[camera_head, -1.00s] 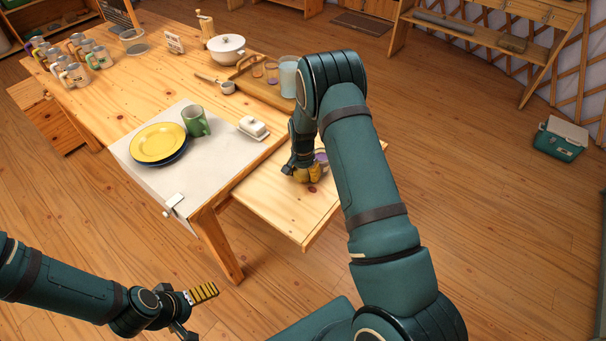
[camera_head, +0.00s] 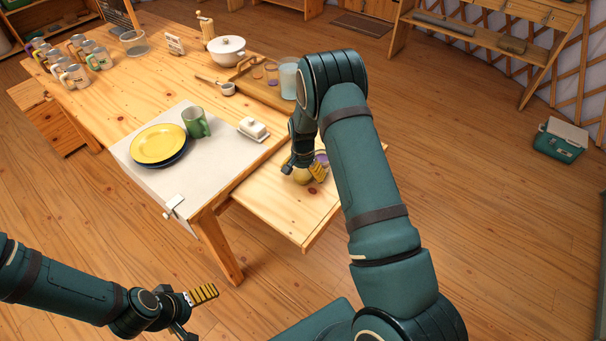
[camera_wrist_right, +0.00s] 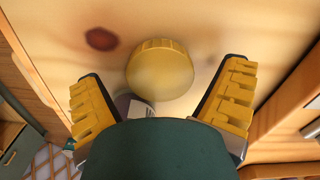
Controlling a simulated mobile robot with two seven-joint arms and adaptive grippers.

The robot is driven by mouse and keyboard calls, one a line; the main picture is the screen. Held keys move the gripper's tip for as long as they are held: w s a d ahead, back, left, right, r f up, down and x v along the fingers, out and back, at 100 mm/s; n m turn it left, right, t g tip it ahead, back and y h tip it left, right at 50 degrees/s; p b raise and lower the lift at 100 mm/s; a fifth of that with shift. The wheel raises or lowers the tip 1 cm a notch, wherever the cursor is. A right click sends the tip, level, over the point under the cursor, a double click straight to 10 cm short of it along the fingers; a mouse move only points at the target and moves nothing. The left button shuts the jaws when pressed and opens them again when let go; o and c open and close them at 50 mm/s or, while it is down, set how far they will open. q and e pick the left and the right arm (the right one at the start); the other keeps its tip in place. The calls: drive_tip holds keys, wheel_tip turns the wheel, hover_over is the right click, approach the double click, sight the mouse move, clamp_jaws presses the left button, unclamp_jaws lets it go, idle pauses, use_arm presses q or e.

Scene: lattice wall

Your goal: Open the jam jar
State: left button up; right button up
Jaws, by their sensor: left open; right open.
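The jam jar (camera_head: 321,157), with purple contents, stands on the pull-out board beside my right gripper, partly hidden by my right arm. A round yellow lid (camera_head: 301,176) is apart from the jar and appears to lie on the board. In the right wrist view the lid (camera_wrist_right: 160,72) sits between the spread yellow finger pads, touching neither. My right gripper (camera_head: 304,170) is open just above the lid. My left gripper (camera_head: 196,309) is open and empty, low over the floor at the lower left, away from the table.
The pull-out board (camera_head: 285,212) is clear towards its front. Several mugs stand at the far left.

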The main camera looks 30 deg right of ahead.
sight(303, 174)
wheel_tip(303, 174, up, 11)
drive_tip(key=p, duration=0.2)
drive_tip(key=shift+n+y, duration=0.3)
drive_tip(key=shift+n, duration=0.4)
drive_tip(key=s+a+f, duration=0.1)
drive_tip(key=a+f, duration=0.1)
drive_tip(key=s+a+f, duration=0.2)
drive_tip(key=shift+s, duration=0.25)
drive_tip(key=s+a+f+n, duration=0.1)
drive_tip(key=s+a, duration=0.1)
drive_tip(key=s+a+f+n, duration=0.1)
drive_tip(key=s+a+f, duration=0.1)
drive_tip(key=a, duration=0.1)
drive_tip(key=s+a+f+y, duration=0.1)
drive_tip(key=s+a, duration=0.1)
drive_tip(key=shift+s+a+f+n, duration=0.15)
drive_tip(key=shift+s+f+n, duration=0.15)
drive_tip(key=shift+s+n, duration=0.1)
drive_tip(key=s+a+n+t+y, duration=0.1)
drive_tip(key=s+a+n, duration=0.3)
drive_tip(key=s+a, duration=0.7)
drive_tip(key=shift+s+a+r+n+t+y, duration=0.3)
drive_tip(key=shift+s+y, duration=0.4)
drive_tip(key=shift+s, duration=0.55)
